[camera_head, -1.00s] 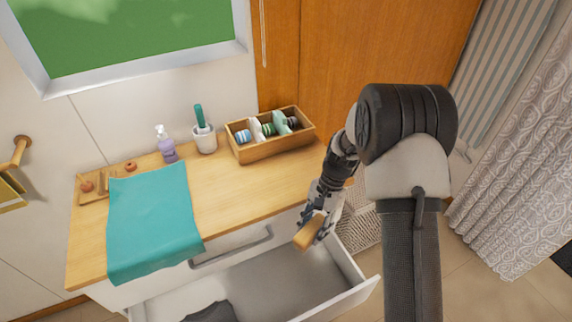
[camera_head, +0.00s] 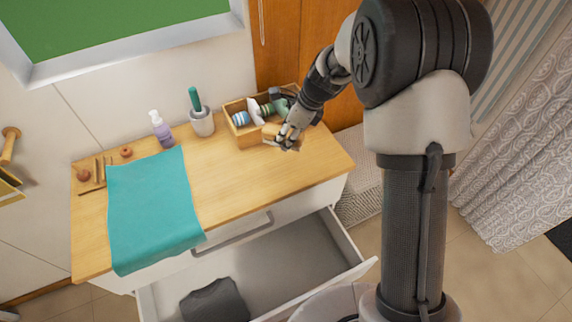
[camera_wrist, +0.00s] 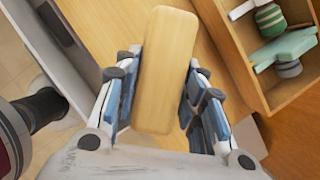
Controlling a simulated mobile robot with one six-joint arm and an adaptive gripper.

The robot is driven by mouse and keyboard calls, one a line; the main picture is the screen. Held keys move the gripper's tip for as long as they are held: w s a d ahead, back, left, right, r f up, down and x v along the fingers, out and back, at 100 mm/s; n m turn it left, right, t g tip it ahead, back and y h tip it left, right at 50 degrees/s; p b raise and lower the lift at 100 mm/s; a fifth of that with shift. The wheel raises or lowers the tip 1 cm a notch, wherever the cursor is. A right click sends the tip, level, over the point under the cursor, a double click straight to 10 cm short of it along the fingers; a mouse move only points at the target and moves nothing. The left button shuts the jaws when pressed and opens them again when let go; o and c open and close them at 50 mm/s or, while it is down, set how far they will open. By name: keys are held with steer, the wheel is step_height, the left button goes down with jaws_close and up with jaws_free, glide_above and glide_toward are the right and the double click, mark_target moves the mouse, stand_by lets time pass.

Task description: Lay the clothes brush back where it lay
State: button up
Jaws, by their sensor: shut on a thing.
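My gripper (camera_head: 288,139) is shut on the clothes brush, a pale wooden block with rounded ends. In the wrist view the brush (camera_wrist: 165,70) lies lengthwise between the two fingers (camera_wrist: 162,100), its plain wooden back toward the camera; bristles are hidden. My gripper is over the right part of the wooden countertop (camera_head: 235,185), at the front right of the divided wooden box (camera_head: 246,139).
The drawer (camera_head: 290,255) below stands open, with a dark grey folded cloth (camera_head: 215,302) inside. A teal cloth (camera_head: 152,210) covers the left countertop. Bare wood lies between cloth and box.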

step_height(320, 180, down, 12)
steer(key=b, duration=0.4)
steer(key=shift+f, duration=0.25)
steer(key=shift+f, duration=0.2)
steer(key=o, duration=0.9)
